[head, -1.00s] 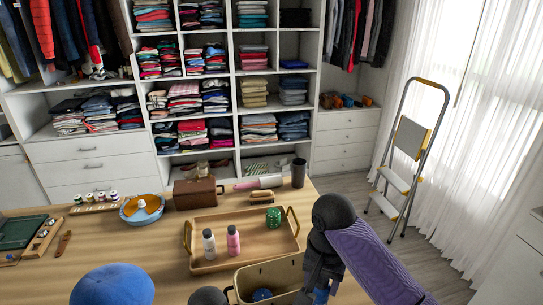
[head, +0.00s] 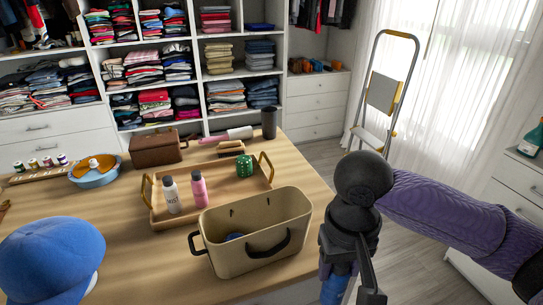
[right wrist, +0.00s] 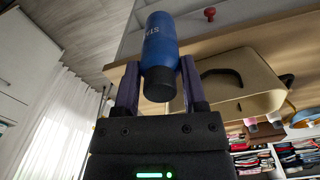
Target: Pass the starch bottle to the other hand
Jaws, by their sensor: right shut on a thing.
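The starch bottle is blue with a dark cap and pale lettering; in the right wrist view the bottle (right wrist: 160,40) stands between the two fingers of my right gripper (right wrist: 158,66), which is shut on it near the cap end. In the head view the right gripper (head: 343,280) points down beside the table's right edge, and only a blue bit of the bottle (head: 334,291) shows at the bottom. The rest of the bottle is hidden or out of frame there. My left gripper is in neither current view.
A beige bin (head: 219,258) with dark handles stands on the table (head: 140,270) left of my right gripper. Behind it a wooden tray (head: 225,203) holds a white bottle, a pink bottle and a green cup-like thing. A blue cap (head: 50,255) lies at left.

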